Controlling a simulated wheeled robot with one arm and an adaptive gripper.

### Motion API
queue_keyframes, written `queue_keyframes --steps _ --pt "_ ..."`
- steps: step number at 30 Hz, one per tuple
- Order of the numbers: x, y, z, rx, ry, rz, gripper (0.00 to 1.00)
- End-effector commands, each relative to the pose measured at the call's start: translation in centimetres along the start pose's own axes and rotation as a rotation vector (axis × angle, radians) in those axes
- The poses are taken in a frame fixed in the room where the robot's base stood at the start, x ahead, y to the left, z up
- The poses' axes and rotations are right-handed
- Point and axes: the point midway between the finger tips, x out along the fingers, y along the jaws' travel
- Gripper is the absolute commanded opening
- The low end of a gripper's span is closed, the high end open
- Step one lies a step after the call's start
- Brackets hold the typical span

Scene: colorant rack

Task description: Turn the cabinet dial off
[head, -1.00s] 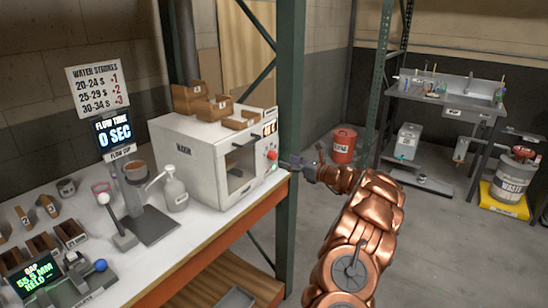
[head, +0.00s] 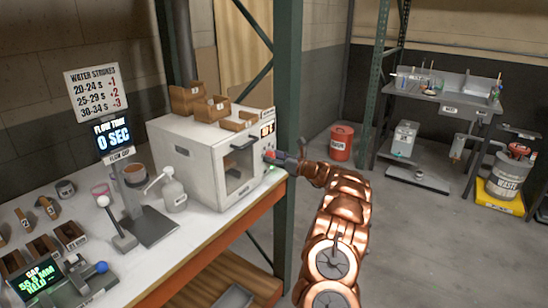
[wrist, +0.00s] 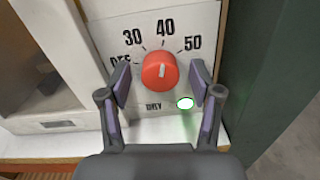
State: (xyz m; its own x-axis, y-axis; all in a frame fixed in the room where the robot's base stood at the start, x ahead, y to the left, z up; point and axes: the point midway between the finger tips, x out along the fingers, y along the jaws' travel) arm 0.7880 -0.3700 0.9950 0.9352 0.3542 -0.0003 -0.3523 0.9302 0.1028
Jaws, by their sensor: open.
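The white cabinet (head: 208,180) stands on the bench with its dial on the right of its front. The red round dial (wrist: 159,72) sits on a white panel marked OFF, 30, 40 and 50. Its white pointer mark is near upright, toward 40. A green light (wrist: 185,103) glows below right of the dial. My gripper (wrist: 160,88) is open, with one finger on each side of the dial and gaps to both. I cannot tell how deep the fingers reach. In the head view the gripper covers part of the dial (head: 268,156).
A green post (head: 289,110) stands just right of the cabinet, close to my arm. Wooden boxes (head: 211,107) sit on top of the cabinet. A pump bottle (head: 174,191) and a flow cup stand (head: 138,205) are left of it.

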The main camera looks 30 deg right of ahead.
Motion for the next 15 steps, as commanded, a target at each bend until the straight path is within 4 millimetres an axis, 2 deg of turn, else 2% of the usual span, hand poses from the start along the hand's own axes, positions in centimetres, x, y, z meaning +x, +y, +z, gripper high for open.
queue_keyframes --steps 5,15 --pt "0.0 0.0 -0.02 0.0 0.0 0.0 0.64" --pt "-0.01 0.0 -0.04 0.001 0.001 0.0 0.29"
